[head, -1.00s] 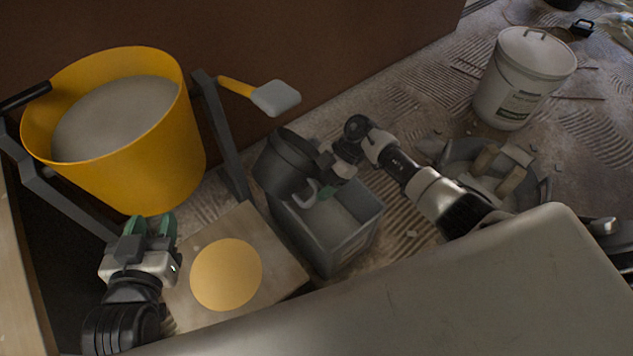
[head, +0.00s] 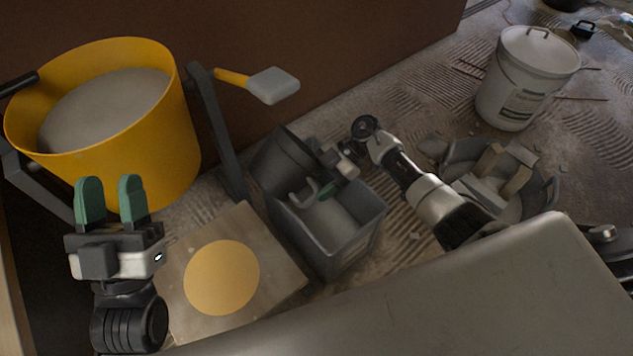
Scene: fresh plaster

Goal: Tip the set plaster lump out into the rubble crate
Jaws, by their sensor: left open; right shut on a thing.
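A dark grey bucket (head: 281,163) is tilted over the left back edge of a grey open crate (head: 350,248). My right gripper (head: 322,187) is shut on the bucket's right side, above the crate. A pale surface (head: 328,222) shows inside the crate; I cannot tell whether it is a plaster lump or the crate's bottom. The inside of the bucket is hidden. My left gripper (head: 110,203) is open and empty, its green fingers pointing up in front of the yellow tub (head: 165,150).
The yellow tub holds grey material. A board (head: 278,266) with a tan disc (head: 222,278) lies left of the crate. A grey-headed tool (head: 272,86) is behind. Broken pieces (head: 497,172) lie in a dark container at right, and a white lidded bucket (head: 523,82) stands beyond.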

